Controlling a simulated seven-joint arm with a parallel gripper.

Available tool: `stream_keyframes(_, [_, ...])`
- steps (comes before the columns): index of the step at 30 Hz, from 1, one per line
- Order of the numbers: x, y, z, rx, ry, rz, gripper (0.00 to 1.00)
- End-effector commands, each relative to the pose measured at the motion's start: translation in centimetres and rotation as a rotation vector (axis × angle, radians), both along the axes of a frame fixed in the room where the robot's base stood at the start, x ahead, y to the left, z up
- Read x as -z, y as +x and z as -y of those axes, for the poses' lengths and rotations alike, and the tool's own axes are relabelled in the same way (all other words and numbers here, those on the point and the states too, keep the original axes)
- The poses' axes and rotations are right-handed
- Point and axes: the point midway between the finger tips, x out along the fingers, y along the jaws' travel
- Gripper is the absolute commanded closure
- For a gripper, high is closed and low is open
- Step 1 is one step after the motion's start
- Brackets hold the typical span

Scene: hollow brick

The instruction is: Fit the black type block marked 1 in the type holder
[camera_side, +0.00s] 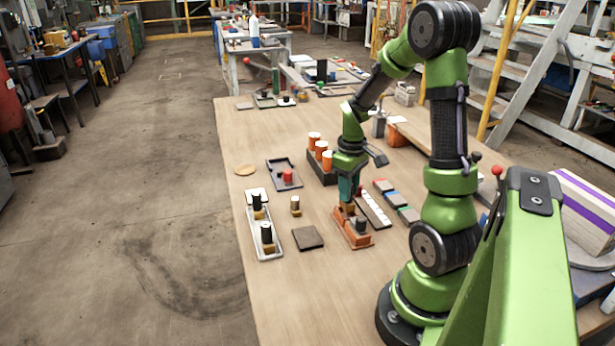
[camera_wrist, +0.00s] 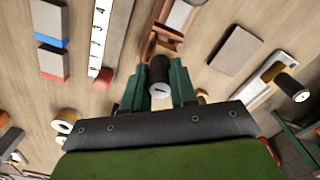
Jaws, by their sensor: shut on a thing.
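My gripper (camera_side: 347,197) is shut on a black type block with a pale end face bearing a small dark mark. In the wrist view the black type block (camera_wrist: 159,72) sits between the green fingers of the gripper (camera_wrist: 160,92). In the side view the fingers largely hide it. The orange type holder (camera_side: 357,241) lies on the table right under the gripper, and part of it shows in the wrist view (camera_wrist: 161,22). A dark piece (camera_side: 361,225) stands at the holder's near end. I cannot tell whether the held block touches the holder.
A pale tray (camera_side: 276,254) with black-topped brass blocks lies left, with a lone block (camera_side: 295,207) beside it. A dark square plate (camera_side: 308,238) lies left of the holder. A numbered white strip (camera_side: 374,210) lies right.

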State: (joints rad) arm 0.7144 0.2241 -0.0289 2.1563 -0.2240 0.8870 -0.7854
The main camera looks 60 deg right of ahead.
Motion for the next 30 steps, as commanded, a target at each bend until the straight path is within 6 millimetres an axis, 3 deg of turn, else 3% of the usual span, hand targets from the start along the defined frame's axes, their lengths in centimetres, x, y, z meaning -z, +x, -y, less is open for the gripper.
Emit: stream_keyframes(30, [1.8,0.0,0.0,0.000,-0.001,0.001,1.00])
